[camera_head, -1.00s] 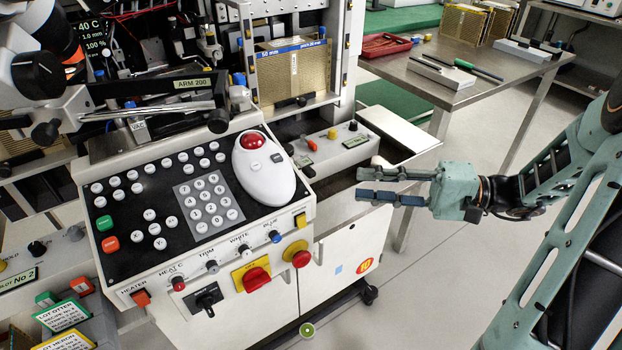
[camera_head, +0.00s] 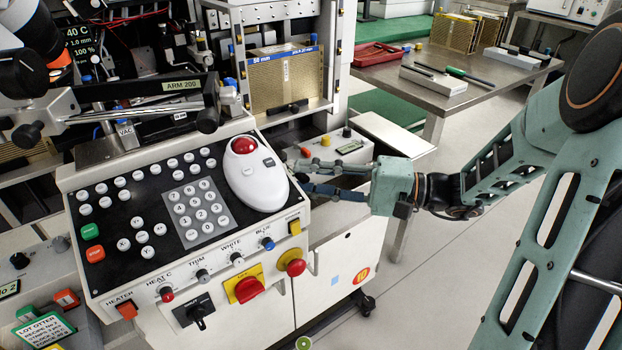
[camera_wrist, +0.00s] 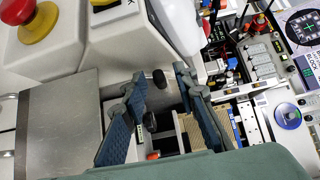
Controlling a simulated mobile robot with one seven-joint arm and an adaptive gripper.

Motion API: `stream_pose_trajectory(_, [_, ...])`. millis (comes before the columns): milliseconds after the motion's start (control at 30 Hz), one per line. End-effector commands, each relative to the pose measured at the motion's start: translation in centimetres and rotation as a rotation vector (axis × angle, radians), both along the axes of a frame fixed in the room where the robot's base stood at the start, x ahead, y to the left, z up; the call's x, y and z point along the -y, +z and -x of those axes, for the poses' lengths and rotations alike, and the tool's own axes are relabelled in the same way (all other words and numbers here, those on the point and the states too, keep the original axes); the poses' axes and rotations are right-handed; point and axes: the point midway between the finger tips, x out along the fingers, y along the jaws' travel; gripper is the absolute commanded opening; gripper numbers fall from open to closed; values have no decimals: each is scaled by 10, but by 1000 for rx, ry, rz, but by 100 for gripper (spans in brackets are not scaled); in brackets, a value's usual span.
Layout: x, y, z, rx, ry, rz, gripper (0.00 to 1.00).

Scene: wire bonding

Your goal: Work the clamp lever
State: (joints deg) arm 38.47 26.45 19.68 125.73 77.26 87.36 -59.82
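My gripper (camera_head: 296,177) is open, with its two dark blue fingers pointing left beside the right edge of the sloped control panel. It looks empty. In the wrist view the fingers are apart (camera_wrist: 160,72), and a small black knob (camera_wrist: 160,78) appears between them, with no contact visible. A low white control box (camera_head: 350,157) stands just behind the gripper, with an orange-red handle (camera_head: 305,152), a yellow knob (camera_head: 325,140) and a black knob (camera_head: 346,131). No label readable here tells which part is the clamp lever.
The white trackball unit (camera_head: 255,180) sits close to the fingertips. A red mushroom button (camera_head: 296,267) projects from the console front. A metal plate (camera_head: 395,132) lies behind my gripper. The floor at right is open.

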Motion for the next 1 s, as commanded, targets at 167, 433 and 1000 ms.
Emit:
stream_pose_trajectory(167, [0,0,0,0,0,0,27])
stream_pose_trajectory(433, [0,0,0,0,0,0,0])
stream_pose_trajectory(1000, [0,13,0,-81,0,58,0])
